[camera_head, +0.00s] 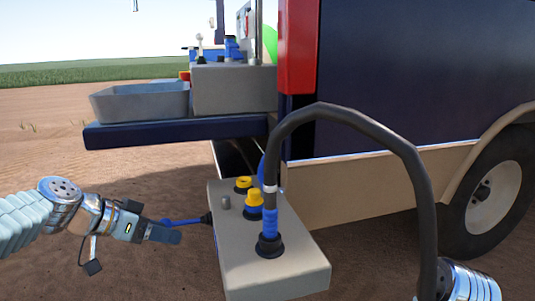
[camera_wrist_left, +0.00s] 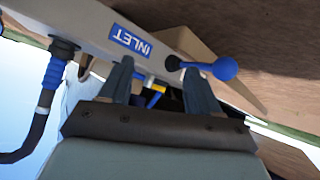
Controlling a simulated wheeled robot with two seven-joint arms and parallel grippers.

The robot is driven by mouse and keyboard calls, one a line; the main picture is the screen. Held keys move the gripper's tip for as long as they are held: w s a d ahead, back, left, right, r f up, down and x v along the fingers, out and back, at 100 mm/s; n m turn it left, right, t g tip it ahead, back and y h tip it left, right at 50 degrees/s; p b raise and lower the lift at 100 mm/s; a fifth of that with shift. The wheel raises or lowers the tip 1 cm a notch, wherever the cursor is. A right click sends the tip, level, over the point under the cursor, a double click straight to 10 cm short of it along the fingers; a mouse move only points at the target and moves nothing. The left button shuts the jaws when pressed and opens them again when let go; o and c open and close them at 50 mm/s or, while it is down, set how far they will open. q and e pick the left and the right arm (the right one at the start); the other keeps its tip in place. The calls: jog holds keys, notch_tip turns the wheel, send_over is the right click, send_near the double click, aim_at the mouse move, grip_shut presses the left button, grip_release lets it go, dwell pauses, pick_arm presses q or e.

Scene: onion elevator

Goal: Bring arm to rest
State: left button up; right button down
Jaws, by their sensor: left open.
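My left gripper (camera_head: 165,233) is at the left of the grey box (camera_head: 265,262) in the head view, beside a blue lever (camera_head: 182,221) that sticks out of the box's side. In the left wrist view the two fingers of the left gripper (camera_wrist_left: 160,88) are spread apart with nothing held between them. The blue ball-ended lever (camera_wrist_left: 225,68) shows just beyond the right finger there, next to a blue INLET label (camera_wrist_left: 130,40). Whether finger and lever touch, I cannot tell. My right gripper is not in view.
A thick black hose (camera_head: 345,117) with a blue connector (camera_head: 269,222) arches from the box top to the lower right. Yellow caps (camera_head: 254,198) stand beside it. A dark blue shelf (camera_head: 180,128) holds a grey tray (camera_head: 140,101). A vehicle wheel (camera_head: 490,195) is at right. Open soil lies left.

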pick_arm(q)
jog(key=d+f+n+g+y+p, duration=0.2)
jog(key=f+n, duration=0.1)
jog(key=f, duration=0.9)
jog(key=d+f+n+g+y+p, duration=0.1)
jog(key=d+f+n+p, duration=0.15)
jog(key=f, duration=0.95)
jog(key=s+d+f+n+g+p, duration=0.1)
jog(key=s+d+f+p, duration=0.1)
jog(key=s+f, duration=0.6)
jog(key=s+d+f+n+g+p, duration=0.2)
jog(key=s+d+f, duration=0.2)
jog(key=s+f, duration=0.4)
jog(key=s, duration=0.3)
jog(key=shift+s+d+f+y+p, duration=0.2)
jog(key=shift+s+y+p, duration=0.1)
jog(key=shift+y+p, duration=0.1)
jog(key=shift+r, duration=0.1)
